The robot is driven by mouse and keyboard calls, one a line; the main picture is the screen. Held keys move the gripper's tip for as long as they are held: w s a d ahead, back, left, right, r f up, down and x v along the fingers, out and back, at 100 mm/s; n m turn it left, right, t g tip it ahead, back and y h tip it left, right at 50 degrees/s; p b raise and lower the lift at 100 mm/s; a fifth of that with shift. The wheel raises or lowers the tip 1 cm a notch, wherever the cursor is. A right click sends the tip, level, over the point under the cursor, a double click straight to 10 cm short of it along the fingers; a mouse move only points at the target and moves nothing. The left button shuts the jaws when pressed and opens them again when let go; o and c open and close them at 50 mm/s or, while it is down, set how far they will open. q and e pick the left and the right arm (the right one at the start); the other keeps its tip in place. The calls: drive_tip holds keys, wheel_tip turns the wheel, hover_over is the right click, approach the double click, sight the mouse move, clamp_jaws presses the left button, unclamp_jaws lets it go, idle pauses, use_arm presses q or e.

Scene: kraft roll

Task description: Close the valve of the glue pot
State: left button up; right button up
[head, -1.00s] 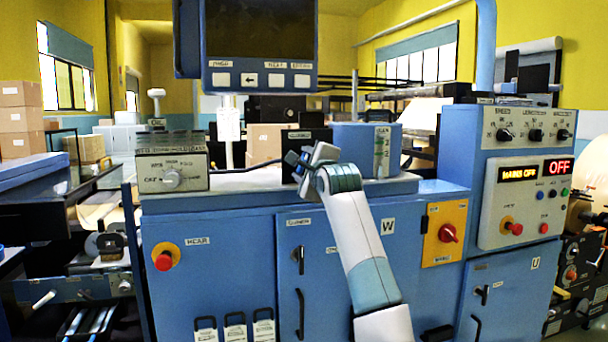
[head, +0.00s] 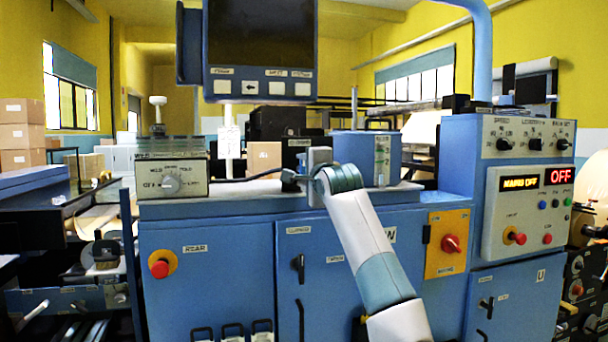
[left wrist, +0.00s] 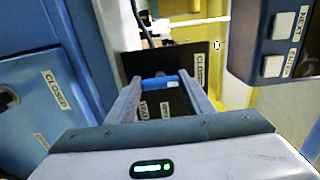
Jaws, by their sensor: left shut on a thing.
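The blue tank with a pale level gauge (head: 367,155), which looks like the glue pot, stands on the cabinet top in the head view. Left of it is a black labelled box (head: 297,146). My left gripper (head: 291,178) is in front of that box, low over the cabinet's front edge. In the left wrist view my left gripper (left wrist: 160,88) is shut on a short blue bar (left wrist: 157,82), apparently the valve handle, lying across between the fingertips. Behind it is a dark plate (left wrist: 185,100) with white labels, one reading CLOSED. My right gripper is not in view.
A monitor (head: 262,45) hangs above the cabinet. A dial box (head: 172,178) stands left on the top, with a cable running from it toward my gripper. A control panel (head: 527,205) rises at right. The blue cabinet front (head: 235,275) carries handles and knobs.

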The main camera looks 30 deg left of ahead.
use_arm(q)
drive_tip(key=shift+f, duration=0.1)
drive_tip(key=o, duration=1)
drive_tip(key=shift+o, duration=0.2)
drive_tip(key=shift+s+d, duration=0.3)
drive_tip(key=shift+d, duration=0.1)
drive_tip(key=b+v, duration=0.3)
drive_tip(key=v, duration=1.3)
drive_tip(key=shift+s+b, duration=0.2)
drive_tip(key=shift+b, duration=0.15)
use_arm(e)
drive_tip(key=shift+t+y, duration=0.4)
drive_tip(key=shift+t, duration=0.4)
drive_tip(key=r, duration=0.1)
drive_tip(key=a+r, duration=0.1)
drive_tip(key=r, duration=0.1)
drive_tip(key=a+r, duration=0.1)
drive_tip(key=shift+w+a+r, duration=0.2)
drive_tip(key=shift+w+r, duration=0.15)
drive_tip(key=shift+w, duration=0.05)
